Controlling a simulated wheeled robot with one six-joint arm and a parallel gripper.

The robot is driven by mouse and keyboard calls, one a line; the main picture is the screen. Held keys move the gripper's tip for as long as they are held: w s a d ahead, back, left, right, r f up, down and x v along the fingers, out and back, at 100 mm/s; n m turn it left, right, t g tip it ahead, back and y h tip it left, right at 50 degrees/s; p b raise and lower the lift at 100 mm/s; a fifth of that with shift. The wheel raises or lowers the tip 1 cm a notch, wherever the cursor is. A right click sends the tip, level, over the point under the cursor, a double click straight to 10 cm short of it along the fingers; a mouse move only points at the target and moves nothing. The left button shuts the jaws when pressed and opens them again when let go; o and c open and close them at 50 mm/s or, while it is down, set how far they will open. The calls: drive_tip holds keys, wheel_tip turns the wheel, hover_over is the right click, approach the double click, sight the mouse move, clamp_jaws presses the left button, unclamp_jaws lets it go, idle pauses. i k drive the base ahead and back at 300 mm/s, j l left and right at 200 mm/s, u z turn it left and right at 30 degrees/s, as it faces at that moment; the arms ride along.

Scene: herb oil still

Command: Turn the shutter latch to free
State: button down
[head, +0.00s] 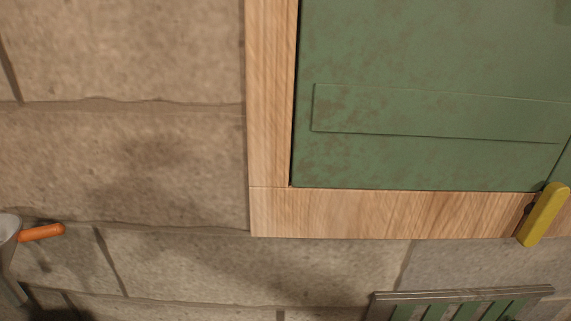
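The green shutter (430,60) fills the upper right of the head view, set in a light wooden frame (350,212). A yellow latch (543,215) sits at the right edge, over the lower rail of the frame. It is tilted, its upper end leaning right and overlapping the shutter's bottom edge. Its lower end reaches the bottom of the rail.
A stone block wall (120,170) fills the left and bottom. A slatted grey and green object (460,296) lies below the frame at bottom right.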

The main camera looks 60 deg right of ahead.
sight(541, 213)
drive_tip(key=z, duration=0.45)
drive_tip(key=k+z, duration=0.15)
drive_tip(key=z, duration=0.35)
drive_tip(key=k+z, duration=0.1)
drive_tip(key=z, duration=0.85)
drive_tip(key=k+l+z, duration=0.1)
drive_tip(key=z, duration=0.35)
